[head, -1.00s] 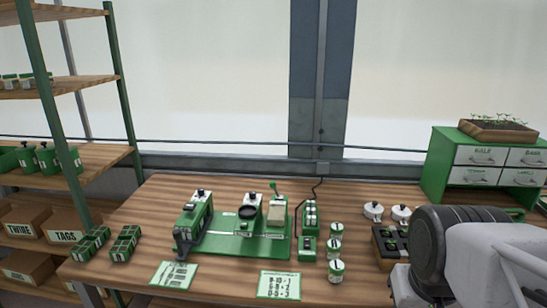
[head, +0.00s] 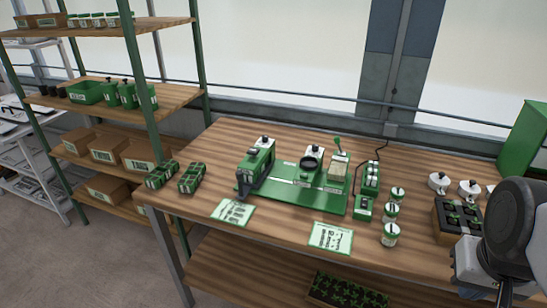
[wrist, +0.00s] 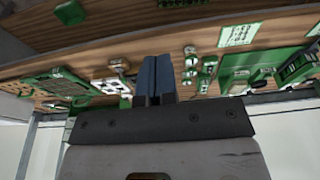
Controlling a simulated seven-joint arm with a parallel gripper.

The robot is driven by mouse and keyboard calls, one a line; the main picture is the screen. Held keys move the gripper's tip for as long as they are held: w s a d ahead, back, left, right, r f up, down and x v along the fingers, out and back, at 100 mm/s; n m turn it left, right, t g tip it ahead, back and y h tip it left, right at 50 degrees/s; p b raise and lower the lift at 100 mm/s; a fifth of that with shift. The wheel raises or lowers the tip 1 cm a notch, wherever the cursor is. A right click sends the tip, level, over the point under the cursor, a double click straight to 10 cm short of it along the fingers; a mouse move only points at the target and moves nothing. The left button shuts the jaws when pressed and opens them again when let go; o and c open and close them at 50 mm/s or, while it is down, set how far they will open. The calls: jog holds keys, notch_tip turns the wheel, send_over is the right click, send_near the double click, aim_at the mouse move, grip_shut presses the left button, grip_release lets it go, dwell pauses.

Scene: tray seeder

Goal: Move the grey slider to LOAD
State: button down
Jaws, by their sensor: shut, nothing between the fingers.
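The tray seeder (head: 321,199) stands on the wooden table, with a green base plate, a green upright block (head: 257,165) at its left end and a dark round ring (head: 309,163) behind. I cannot pick out the grey slider or a LOAD label at this size. My gripper (wrist: 154,62) shows in the wrist view with its two blue-grey fingers together and nothing between them. It is apart from the seeder, which is at the right of that view (wrist: 236,62). The head view does not show the fingertips.
A small green box (head: 363,208), several green-and-white jars (head: 391,235) and a dark seedling tray (head: 459,217) stand right of the seeder. Two cards (head: 331,237) lie along the front edge. Green packs (head: 192,178) sit at the left.

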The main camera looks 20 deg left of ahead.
dwell(0.4)
jog(key=c, duration=1.2)
grip_release()
jog(key=shift+w+a+r, duration=0.1)
jog(key=shift+w+r, duration=0.05)
jog(key=shift+w, duration=0.1)
jog(key=shift+c, duration=0.2)
jog(key=o, duration=0.3)
jog(key=shift+n+g+y, duration=0.3)
jog(key=w+a+r, duration=0.1)
jog(key=w+a, duration=0.1)
jog(key=w, duration=0.2)
jog(key=w+a+r, duration=0.1)
jog(key=w+a, duration=0.2)
jog(key=w, duration=0.1)
jog(key=w+a+r, duration=0.1)
jog(key=w+a, duration=0.1)
jog(key=w, duration=0.2)
jog(key=shift+w+a, duration=0.1)
jog(key=shift+a, duration=0.3)
jog(key=shift+o, duration=0.2)
jog(key=n+g, duration=0.1)
jog(key=g, duration=0.1)
send_over(240, 173)
jog(key=f, duration=1.1)
jog(key=shift+d+f, duration=0.25)
jog(key=shift+a+f, duration=0.15)
jog(key=shift+a, duration=0.2)
jog(key=shift+f, duration=0.15)
